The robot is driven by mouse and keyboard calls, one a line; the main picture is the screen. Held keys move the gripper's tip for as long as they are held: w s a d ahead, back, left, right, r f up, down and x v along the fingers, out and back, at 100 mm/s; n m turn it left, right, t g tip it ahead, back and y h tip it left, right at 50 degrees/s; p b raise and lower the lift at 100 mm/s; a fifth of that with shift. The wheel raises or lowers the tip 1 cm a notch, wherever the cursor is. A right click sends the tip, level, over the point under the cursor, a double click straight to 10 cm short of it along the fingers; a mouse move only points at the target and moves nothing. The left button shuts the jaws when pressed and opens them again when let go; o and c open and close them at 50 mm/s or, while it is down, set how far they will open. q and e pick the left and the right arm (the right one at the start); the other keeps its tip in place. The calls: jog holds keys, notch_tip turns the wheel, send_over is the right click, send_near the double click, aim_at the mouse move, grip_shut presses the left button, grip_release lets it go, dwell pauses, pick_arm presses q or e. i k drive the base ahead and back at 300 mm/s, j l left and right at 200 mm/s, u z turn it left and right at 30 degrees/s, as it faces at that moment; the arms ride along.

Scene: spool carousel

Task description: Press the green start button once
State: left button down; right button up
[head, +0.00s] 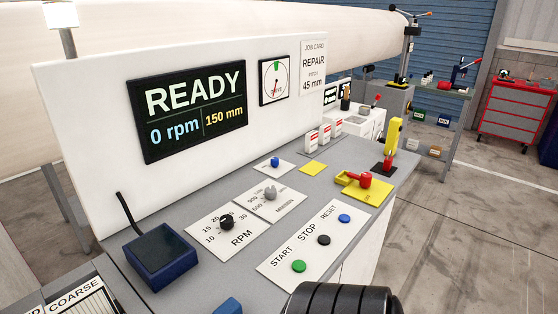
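The green start button (299,266) sits on a white button plate (287,277) on the grey console, beside the label START. A black stop button (323,240) and a blue reset button (344,218) lie in line behind it on the same plate. The green button is uncovered, and nothing touches it. The display (190,112) reads READY, 0 rpm and 150 mm. Neither of my grippers shows in the head view. A black ribbed rounded shape at the bottom edge, just right of the button plate, is cut off; I cannot tell what it is.
An RPM knob (227,222) and a grey Mandrel knob (270,193) are left of the buttons. A red part (365,180) on a yellow base stands behind right. A dark blue box (161,260) is at left. The console's right edge drops to open floor.

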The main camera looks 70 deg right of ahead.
aim_at(299, 266)
jog(key=k+l+z, duration=0.15)
jog(key=z, duration=0.2)
jog(key=k+l+z, duration=0.15)
jog(key=z, duration=0.15)
jog(key=l+z, duration=0.1)
jog(key=z, duration=1.4)
